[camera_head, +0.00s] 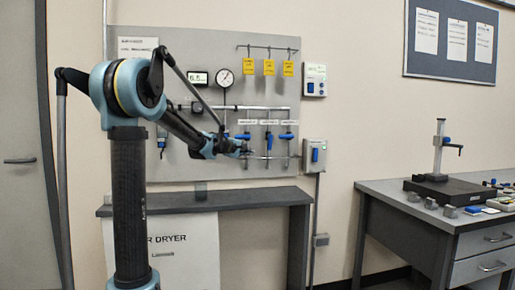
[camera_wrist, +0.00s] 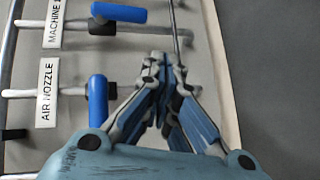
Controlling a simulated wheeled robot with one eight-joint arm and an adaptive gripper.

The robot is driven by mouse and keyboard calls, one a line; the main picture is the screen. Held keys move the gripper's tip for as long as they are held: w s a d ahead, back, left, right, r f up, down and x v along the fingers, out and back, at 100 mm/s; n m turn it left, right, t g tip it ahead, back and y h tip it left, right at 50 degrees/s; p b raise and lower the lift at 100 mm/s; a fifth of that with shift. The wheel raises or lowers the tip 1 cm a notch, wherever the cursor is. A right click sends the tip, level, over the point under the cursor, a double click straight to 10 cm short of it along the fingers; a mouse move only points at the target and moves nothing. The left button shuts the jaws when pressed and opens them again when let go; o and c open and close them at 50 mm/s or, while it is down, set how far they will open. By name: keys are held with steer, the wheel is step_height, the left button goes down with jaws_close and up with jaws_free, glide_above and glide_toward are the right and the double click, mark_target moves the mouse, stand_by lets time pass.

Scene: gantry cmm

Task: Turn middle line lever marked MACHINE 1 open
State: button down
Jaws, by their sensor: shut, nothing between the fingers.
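The MACHINE 1 lever (camera_wrist: 118,12) is a blue handle at the top of the wrist view, lying along its pipe, beside the partly cut-off MACHINE label (camera_wrist: 54,22). In the head view the middle lever (camera_head: 269,139) hangs vertical, in line with its pipe. My gripper (camera_wrist: 163,62) is shut and empty, with its fingertips below and right of that handle in the wrist view, apart from it in the picture. In the head view my gripper (camera_head: 246,150) is in front of the panel, left of the middle lever and low. The depth gap to the panel is unclear.
The AIR NOZZLE lever (camera_wrist: 97,101) is close left of my fingers, across its pipe. A right-hand lever (camera_head: 287,136) lies crosswise. The gauge (camera_head: 224,78) and yellow tags (camera_head: 269,67) are above. A grey shelf (camera_head: 255,197) juts out below the panel.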

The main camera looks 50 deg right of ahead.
steer(key=w+d+r+m+g+h, duration=0.1)
steer(key=d+r+g+h, duration=0.1)
steer(key=d, duration=0.9)
steer(key=shift+w+r+g, duration=0.15)
steer(key=shift+w+g, duration=0.15)
steer(key=shift+s+d+f, duration=0.3)
steer(key=shift+s+d, duration=0.15)
stand_by(0.3)
steer(key=a, duration=1)
steer(key=shift+w, duration=0.25)
